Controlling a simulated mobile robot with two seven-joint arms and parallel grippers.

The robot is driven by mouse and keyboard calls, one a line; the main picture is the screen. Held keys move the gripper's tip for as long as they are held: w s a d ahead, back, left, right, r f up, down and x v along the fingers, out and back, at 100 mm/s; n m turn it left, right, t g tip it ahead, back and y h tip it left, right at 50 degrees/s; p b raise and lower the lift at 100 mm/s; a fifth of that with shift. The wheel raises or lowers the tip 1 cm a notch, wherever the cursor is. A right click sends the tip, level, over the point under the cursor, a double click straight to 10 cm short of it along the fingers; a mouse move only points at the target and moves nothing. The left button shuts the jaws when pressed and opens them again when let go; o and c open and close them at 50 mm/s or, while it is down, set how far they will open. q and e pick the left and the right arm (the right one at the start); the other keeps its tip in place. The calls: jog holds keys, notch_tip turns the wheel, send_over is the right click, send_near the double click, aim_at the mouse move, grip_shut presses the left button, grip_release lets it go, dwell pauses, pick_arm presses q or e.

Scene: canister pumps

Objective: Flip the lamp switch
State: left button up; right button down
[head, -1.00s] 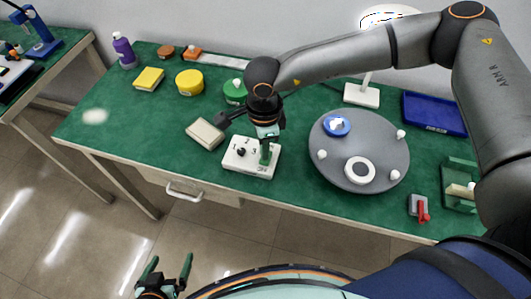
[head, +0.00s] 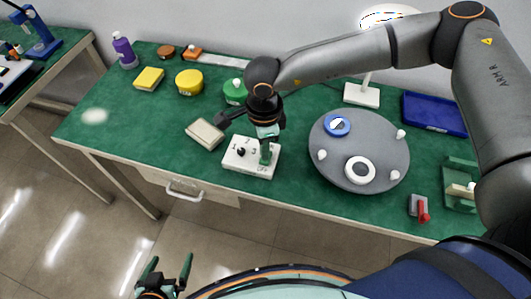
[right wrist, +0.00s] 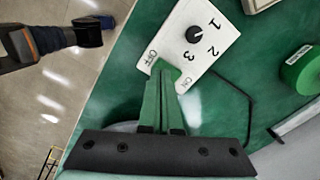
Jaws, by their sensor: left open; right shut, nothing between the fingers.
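The white switch box (head: 250,157) lies on the green table in the head view. In the right wrist view the box (right wrist: 201,38) shows a black knob (right wrist: 195,34), the numbers 1, 2, 3, and OFF and ON labels. My right gripper (head: 266,155) is shut and empty, pointing down at the right part of the box. In the right wrist view its green fingertips (right wrist: 167,72) lie between OFF and ON and hide the switch there; contact is unclear. The lamp has a white base (head: 361,94); its head (head: 390,17) is partly behind my right arm. My left gripper (head: 165,268) is open, low over the floor.
A grey turntable (head: 362,140) with blue and white rings is right of the box. A beige block (head: 205,134) and green roll (head: 235,91) are near its left and back. A red-handled part (head: 420,208) and blue tray (head: 434,114) are farther right. The table's left front is clear.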

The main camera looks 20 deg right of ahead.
jog(key=shift+f+b, duration=0.85)
jog(key=shift+f, duration=0.15)
dwell(0.3)
jog(key=shift+r+p, duration=1.95)
jog(key=shift+r, duration=1.65)
jog(key=shift+f, duration=0.1)
